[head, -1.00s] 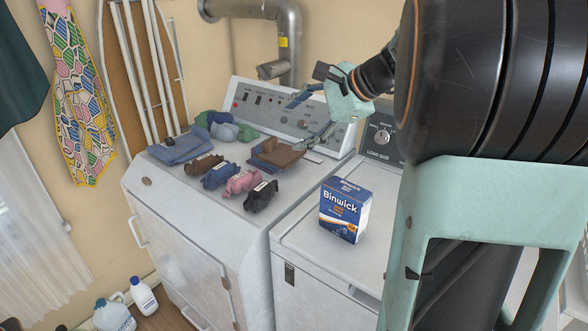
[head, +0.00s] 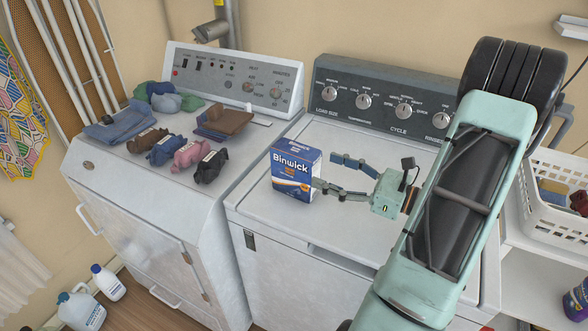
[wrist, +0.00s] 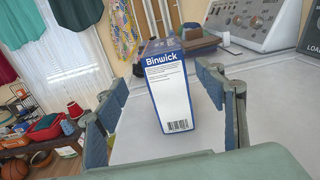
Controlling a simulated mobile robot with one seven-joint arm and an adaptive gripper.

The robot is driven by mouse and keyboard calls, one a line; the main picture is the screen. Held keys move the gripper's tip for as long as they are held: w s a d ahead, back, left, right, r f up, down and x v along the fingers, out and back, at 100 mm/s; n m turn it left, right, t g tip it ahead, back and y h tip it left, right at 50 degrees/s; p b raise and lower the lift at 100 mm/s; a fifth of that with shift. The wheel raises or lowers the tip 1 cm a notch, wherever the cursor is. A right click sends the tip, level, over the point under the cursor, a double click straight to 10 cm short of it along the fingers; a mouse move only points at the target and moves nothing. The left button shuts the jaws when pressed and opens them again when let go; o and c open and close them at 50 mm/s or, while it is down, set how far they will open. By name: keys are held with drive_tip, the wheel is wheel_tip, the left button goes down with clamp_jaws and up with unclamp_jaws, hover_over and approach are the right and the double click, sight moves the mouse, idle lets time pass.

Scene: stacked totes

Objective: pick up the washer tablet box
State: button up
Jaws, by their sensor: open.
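The washer tablet box (head: 293,172) is a blue, white-edged carton marked "Binwick" standing upright on the white washer top near its left edge. In the wrist view the box (wrist: 168,92) shows a narrow printed side with a barcode, upright between the fingers. My gripper (head: 325,174) is open, reaching in from the right with its fingertips at the box's right side. In the wrist view my gripper (wrist: 165,95) has one finger on each side of the box, with gaps on both sides. Whether the far fingertip touches it is unclear.
The washer top (head: 340,225) is otherwise clear, with a dark control panel (head: 380,100) behind. The dryer (head: 150,230) at left carries folded clothes (head: 225,122) and several rolled bundles (head: 190,152). A white laundry basket (head: 555,200) stands at right.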

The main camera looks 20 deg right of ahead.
sight(317, 168)
drive_tip(key=shift+d+f, duration=0.2)
drive_tip(key=shift+f, duration=0.2)
drive_tip(key=shift+w+a, duration=0.1)
drive_tip(key=shift+a, duration=0.1)
drive_tip(key=x, duration=0.4)
drive_tip(key=shift+w+a+p, duration=0.1)
drive_tip(key=shift+w+p, duration=0.1)
drive_tip(key=shift+p, duration=0.15)
drive_tip(key=shift+d+p+x, duration=0.2)
drive_tip(key=shift+p+x, duration=0.25)
drive_tip(key=shift+x, duration=2.25)
drive_tip(key=shift+w+f, duration=0.15)
drive_tip(key=shift+c, duration=0.7)
drive_tip(key=c, duration=1.4)
